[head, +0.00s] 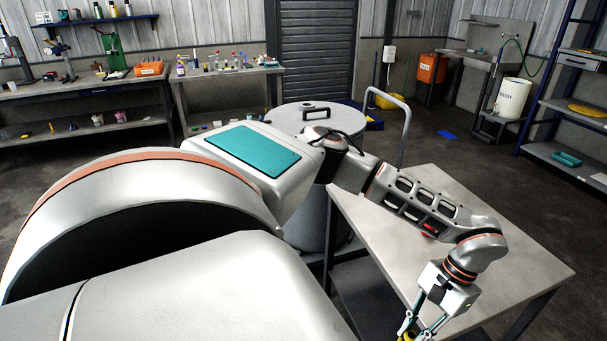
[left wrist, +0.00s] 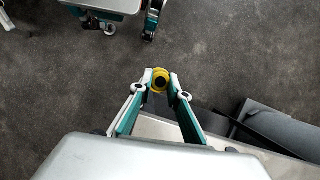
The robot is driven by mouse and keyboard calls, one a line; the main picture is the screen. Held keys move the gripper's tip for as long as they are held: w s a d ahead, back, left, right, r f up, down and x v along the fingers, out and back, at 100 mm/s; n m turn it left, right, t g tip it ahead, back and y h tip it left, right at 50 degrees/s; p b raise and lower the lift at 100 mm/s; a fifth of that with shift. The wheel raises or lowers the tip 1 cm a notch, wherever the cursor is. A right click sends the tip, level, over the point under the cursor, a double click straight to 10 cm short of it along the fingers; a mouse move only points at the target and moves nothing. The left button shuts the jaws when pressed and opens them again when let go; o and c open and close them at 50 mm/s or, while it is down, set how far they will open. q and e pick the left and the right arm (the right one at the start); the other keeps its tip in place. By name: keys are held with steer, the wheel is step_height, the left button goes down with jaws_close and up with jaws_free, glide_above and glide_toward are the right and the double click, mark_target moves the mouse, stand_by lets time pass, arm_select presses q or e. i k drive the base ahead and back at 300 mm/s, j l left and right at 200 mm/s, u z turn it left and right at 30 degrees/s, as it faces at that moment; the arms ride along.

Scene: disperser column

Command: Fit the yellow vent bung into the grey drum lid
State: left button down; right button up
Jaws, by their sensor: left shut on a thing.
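My left gripper (head: 411,333) is low in the head view, in front of the near edge of the bench, its fingertips at the frame's bottom edge. It is shut on the yellow vent bung (head: 408,336), which is mostly cut off there. In the left wrist view the bung (left wrist: 160,70) shows as a yellow ring with a dark centre between the fingertips (left wrist: 160,80), with floor behind it. The grey drum lid (head: 292,119), with a black handle, tops a grey drum behind my arm, well away from the bung. I see no vent hole in it. My right gripper is not in view.
A grey bench (head: 520,255) stands under and beside my left forearm. A small red thing (head: 430,229) on it is partly hidden by the arm. A pale upright rail (head: 404,130) stands right of the drum. A bench with bottles (head: 225,75) is at the back.

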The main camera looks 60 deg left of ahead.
mark_target(291, 119)
steer(key=j+u, duration=0.1)
steer(key=u, duration=0.35)
steer(key=j+u, duration=0.15)
steer(key=u, duration=0.25)
steer(key=i+j+u, duration=0.2)
steer(key=j, duration=0.2)
steer(key=j+u, duration=0.2)
steer(key=j, duration=0.2)
steer(key=i+j+u, duration=0.25)
steer(key=j+u, duration=0.15)
steer(key=i+j+u, duration=0.65)
steer(key=u, duration=0.15)
steer(key=i+j+u, duration=0.15)
steer(key=i+u, duration=0.25)
steer(key=i, duration=0.85)
steer(key=i+z, duration=0.1)
steer(key=i, duration=0.7)
steer(key=i+j, duration=0.15)
steer(key=i, duration=0.7)
steer(key=i+z, duration=0.3)
steer(key=i, duration=0.25)
steer(key=i+j+z, duration=0.3)
steer(key=i, duration=0.3)
steer(key=i+z, duration=0.2)
steer(key=z, duration=0.15)
steer(key=i+j+z, duration=0.1)
steer(key=z, duration=0.3)
steer(key=i+j+z, duration=0.15)
steer(key=z, duration=0.2)
steer(key=i, duration=0.1)
